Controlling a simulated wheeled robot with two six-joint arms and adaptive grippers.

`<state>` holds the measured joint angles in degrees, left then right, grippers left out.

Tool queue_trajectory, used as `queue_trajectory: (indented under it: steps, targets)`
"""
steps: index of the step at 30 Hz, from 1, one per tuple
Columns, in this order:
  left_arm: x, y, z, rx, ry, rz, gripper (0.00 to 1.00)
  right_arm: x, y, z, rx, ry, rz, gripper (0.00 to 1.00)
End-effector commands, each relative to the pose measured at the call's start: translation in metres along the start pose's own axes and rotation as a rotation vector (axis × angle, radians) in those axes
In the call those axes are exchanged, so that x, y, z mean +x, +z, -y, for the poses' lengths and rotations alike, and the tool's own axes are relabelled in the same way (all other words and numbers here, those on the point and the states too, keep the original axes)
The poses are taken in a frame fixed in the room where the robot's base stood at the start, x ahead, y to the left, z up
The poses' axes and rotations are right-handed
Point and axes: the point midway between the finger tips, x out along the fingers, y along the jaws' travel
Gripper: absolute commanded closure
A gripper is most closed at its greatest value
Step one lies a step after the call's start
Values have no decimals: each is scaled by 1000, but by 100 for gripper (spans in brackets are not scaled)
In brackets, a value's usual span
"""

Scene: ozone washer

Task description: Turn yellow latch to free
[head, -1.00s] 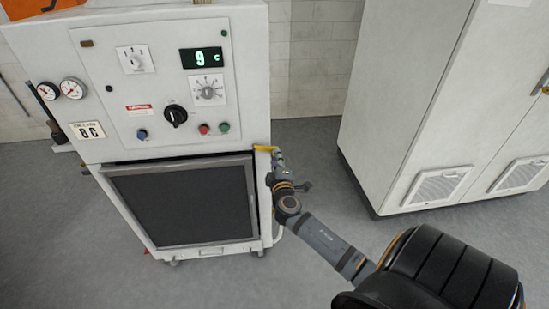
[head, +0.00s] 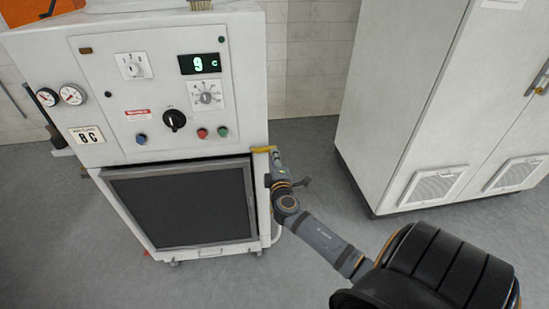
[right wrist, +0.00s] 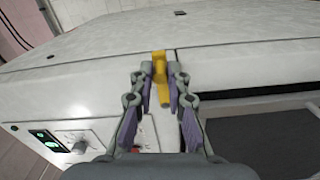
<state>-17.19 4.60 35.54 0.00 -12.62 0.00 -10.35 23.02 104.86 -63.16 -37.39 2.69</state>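The yellow latch (head: 262,149) is at the upper right corner of the washer's dark door (head: 180,205), and points roughly level toward my gripper in the head view. My right gripper (head: 275,156) is at the latch, at the cabinet's right edge. In the right wrist view the yellow latch (right wrist: 161,78) lies between the two parted fingers of the right gripper (right wrist: 160,75). A narrow gap shows on each side of it, so the fingers look open around it. The door appears closed. My left gripper is out of view.
The washer's control panel (head: 155,85) with gauges, knobs and buttons is above the door. A large white cabinet (head: 400,100) stands to the right, with open grey floor (head: 310,160) between. My right arm crosses this floor space.

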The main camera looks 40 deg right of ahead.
Motion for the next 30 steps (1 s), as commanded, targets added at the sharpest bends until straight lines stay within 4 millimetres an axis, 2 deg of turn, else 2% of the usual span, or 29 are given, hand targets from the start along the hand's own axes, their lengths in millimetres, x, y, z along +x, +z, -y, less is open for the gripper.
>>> queue_trajectory:
  steps: [1, 5, 13, 16, 20, 27, 30]
  targets:
    - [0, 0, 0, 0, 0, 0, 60, 0, -1, -2, 0, 3, -2, 78]
    - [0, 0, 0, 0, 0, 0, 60, 0, -1, -1, 1, 2, -1, 62]
    - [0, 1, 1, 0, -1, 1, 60, 0, 0, -1, 1, 1, 0, 62]
    - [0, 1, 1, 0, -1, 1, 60, -8, 0, 0, 1, -1, -1, 62]
    - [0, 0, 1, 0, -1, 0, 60, -34, 0, 1, 1, -3, -1, 62]
    - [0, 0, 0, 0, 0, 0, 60, -92, 0, 1, 4, -3, 1, 62]
    - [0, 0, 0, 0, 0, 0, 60, -108, 0, 1, 3, -2, 0, 62]
